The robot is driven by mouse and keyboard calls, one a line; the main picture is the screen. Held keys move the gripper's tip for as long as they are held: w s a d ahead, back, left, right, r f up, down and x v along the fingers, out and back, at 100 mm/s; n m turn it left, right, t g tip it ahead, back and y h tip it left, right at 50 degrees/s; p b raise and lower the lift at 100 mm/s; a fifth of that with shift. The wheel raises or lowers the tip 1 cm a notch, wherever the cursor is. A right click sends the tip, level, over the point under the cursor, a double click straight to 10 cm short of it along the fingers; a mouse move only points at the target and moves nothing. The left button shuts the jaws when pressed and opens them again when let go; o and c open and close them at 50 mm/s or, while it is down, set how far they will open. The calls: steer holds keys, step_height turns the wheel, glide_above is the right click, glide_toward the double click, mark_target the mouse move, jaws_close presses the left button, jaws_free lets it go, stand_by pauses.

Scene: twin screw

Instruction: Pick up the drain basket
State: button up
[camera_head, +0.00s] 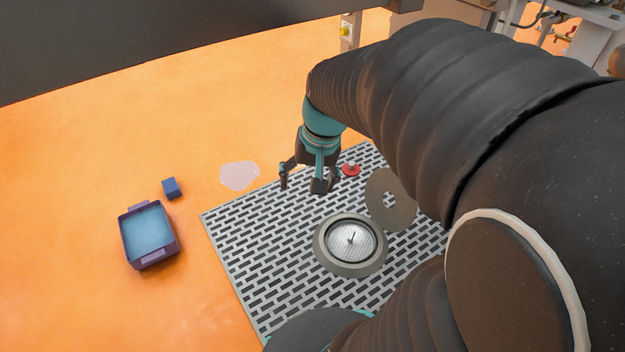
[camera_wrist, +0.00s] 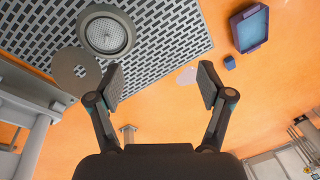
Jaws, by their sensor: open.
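The drain basket (camera_head: 352,241) is a round metal mesh strainer with a small upright stem at its centre. It sits inside a grey ring (camera_head: 325,258) on the slotted metal grate. In the wrist view the drain basket (camera_wrist: 106,35) is at the upper left, beyond my fingers. My gripper (camera_head: 308,184) is open and empty above the far edge of the grate, behind and left of the basket and apart from it. In the wrist view both fingers of my gripper (camera_wrist: 160,88) are spread wide with nothing between them.
A grey disc (camera_head: 391,203) with a cut centre lies right of the ring. A red knob (camera_head: 351,170) is near my gripper. A blue-purple tray (camera_head: 163,255), a blue block (camera_head: 171,188) and a pale puddle (camera_head: 240,176) lie on the orange floor. The grate (camera_head: 240,240) is clear left of the ring.

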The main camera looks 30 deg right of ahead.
mark_target(353, 243)
steer(key=w+d+f+m+g+y+b, duration=0.1)
steer(key=w+d+f+m+y, duration=0.1)
steer(key=d+f+m, duration=0.4)
steer(key=w+d+f+m+g+y, duration=0.1)
steer(key=w+d+f+y, duration=0.1)
steer(key=d+f, duration=0.75)
steer(key=d+f+m+t, duration=0.3)
steer(key=d+f+m, duration=0.2)
steer(key=f, duration=0.6)
steer(key=d+f+m+t+y+b, duration=0.1)
steer(key=d+f+m+t, duration=0.3)
steer(key=f, duration=0.7)
steer(key=s+d+f+m+t+y+b, duration=0.1)
steer(key=d+f+m+t, duration=0.3)
steer(key=d+f+m, duration=0.4)
step_height(353, 243, down, 4)
steer(key=shift+s+f, duration=0.1)
steer(key=x, duration=0.7)
steer(key=shift+w+a, duration=0.25)
steer(key=shift+w, duration=0.05)
steer(key=shift+f+x, duration=0.2)
steer(key=shift+x, duration=2.45)
steer(key=shift+s+a, duration=0.1)
steer(key=shift+s, duration=0.05)
steer(key=shift+c, duration=0.2)
